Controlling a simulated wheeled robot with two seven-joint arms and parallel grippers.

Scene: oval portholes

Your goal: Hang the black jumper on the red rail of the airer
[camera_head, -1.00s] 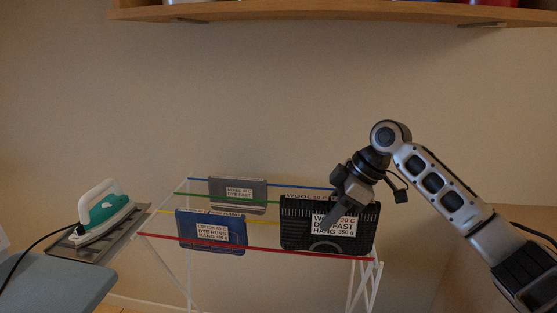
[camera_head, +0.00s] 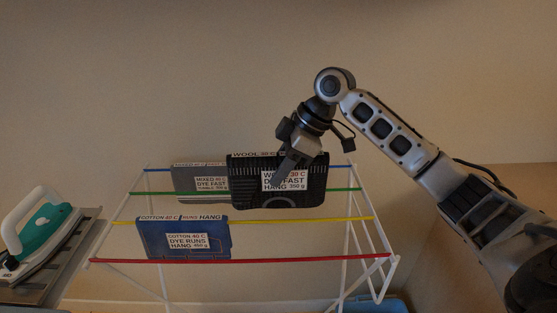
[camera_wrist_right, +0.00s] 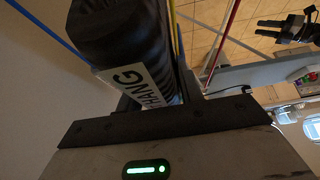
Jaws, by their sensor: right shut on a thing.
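The black jumper (camera_head: 240,190), with a white label reading wool 30 C, dye fast, hang, is folded over and held in my right gripper (camera_head: 277,182). In the head view it covers part of the green and blue rails, its lower edge just above the yellow rail's line. The red rail (camera_head: 300,260) is the front rail of the white airer (camera_head: 392,270); nothing hangs on it. The right wrist view shows the dark jumper roll (camera_wrist_right: 110,35) up close. My left gripper (camera_wrist_right: 260,28) appears at that view's upper right, fingers apart and empty.
A blue garment (camera_head: 150,245) labelled dye runs hangs over the yellow rail (camera_head: 300,220). A grey garment (camera_head: 190,185) hangs at the blue rail (camera_head: 155,170) behind. An iron (camera_head: 45,235) stands at the left. The red rail's right half is free.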

